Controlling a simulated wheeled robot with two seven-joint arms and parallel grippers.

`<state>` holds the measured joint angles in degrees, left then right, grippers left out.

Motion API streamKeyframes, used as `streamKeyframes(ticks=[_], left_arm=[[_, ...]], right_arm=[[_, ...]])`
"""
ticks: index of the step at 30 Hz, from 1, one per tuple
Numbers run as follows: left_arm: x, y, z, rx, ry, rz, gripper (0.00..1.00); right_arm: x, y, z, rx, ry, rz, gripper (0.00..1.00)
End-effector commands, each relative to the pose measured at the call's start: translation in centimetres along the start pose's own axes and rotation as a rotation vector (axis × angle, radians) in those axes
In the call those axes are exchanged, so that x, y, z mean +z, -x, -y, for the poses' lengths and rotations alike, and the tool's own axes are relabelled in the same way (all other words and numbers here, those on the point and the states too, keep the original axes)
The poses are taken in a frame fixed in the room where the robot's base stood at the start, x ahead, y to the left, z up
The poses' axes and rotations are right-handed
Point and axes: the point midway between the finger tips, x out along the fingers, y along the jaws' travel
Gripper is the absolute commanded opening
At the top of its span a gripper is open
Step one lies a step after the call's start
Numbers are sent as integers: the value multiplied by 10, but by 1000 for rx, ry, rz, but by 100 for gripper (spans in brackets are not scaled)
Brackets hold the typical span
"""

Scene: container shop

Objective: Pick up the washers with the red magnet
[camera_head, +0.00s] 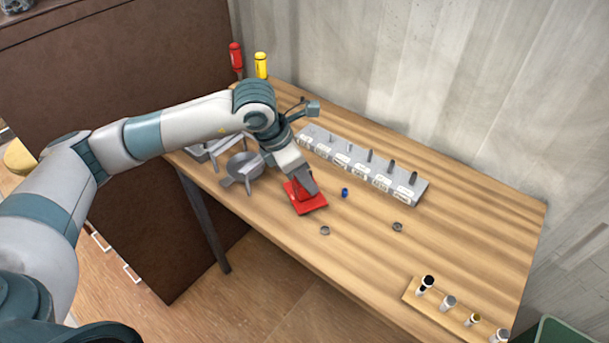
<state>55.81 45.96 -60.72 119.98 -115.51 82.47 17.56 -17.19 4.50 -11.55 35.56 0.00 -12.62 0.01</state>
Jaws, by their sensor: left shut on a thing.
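The red magnet (312,205) is a flat red block with a raised grip, at the middle of the wooden table. My left gripper (300,183) is shut on its grip from above. I cannot tell whether the magnet touches the table. One dark washer (325,230) lies on the table just in front of the magnet. Another dark washer (398,227) lies farther right. A small blue ring-like piece (345,193) is just right of the magnet. Anything under the magnet is hidden. My right gripper is not in view.
A grey rack (408,190) with labelled pegs stands along the back. A grey pan (243,166) is at the left, partly behind my arm. Red (236,56) and yellow (261,65) handled tools stand at the back left. A wooden holder (440,312) with several capped cylinders is front right.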

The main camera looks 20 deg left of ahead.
Motion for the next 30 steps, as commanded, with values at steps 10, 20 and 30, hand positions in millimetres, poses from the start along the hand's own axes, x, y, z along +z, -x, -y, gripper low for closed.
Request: streamKeyframes(ticks=[10, 20, 30], left_arm=[[1, 1, 0, 1, 0, 2, 0], [3, 5, 0, 1, 0, 3, 0], [11, 24, 0, 1, 0, 3, 0]], right_arm=[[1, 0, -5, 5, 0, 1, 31], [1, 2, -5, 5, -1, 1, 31], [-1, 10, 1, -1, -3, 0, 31]])
